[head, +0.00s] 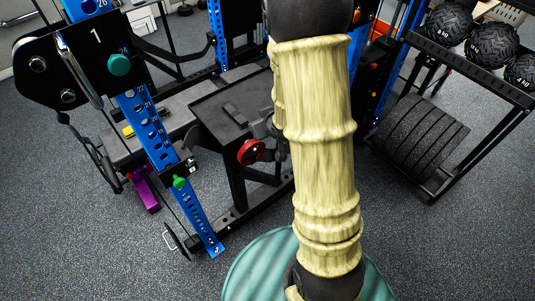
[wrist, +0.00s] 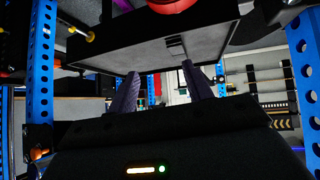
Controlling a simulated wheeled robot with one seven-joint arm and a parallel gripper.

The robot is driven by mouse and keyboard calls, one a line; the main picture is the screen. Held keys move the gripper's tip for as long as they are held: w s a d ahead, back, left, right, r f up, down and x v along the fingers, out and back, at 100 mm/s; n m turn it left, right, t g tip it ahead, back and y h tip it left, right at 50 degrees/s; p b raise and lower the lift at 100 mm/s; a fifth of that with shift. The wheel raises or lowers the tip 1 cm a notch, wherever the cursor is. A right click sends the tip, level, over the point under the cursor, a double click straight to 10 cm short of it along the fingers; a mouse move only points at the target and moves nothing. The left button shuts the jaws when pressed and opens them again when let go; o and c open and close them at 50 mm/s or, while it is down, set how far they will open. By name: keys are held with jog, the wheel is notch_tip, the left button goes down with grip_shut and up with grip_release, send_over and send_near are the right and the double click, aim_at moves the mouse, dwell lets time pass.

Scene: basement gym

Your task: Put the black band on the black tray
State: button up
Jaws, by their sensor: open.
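A flat black tray-like surface (head: 215,104) stands among the rack frames, left of my arm in the head view. A small dark flat piece (head: 235,114) lies on it; I cannot tell whether this is the black band. In the wrist view a broad dark panel with a raised rim (wrist: 120,58) spans the top, with a small black piece (wrist: 176,46) against it. My gripper (wrist: 160,82) is open, with its two fingers apart below the panel and nothing visible between them.
Blue uprights (head: 146,125) of a rack stand at left. A red round knob (head: 250,152) is beside the tray-like surface. A purple piece (head: 146,192) is low at left. A rack with black balls (head: 490,44) and plates (head: 420,135) stands at right. Floor at lower left is clear.

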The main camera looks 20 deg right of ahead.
jog(key=s+a+r+m+g, duration=0.1)
jog(key=s+a+r+g, duration=0.1)
jog(key=s, duration=0.6)
jog(key=s+a+r+m+g, duration=0.1)
jog(key=s+r+g, duration=0.3)
jog(key=s, duration=0.4)
jog(key=shift+a+g, duration=0.3)
jog(key=shift+a, duration=0.45)
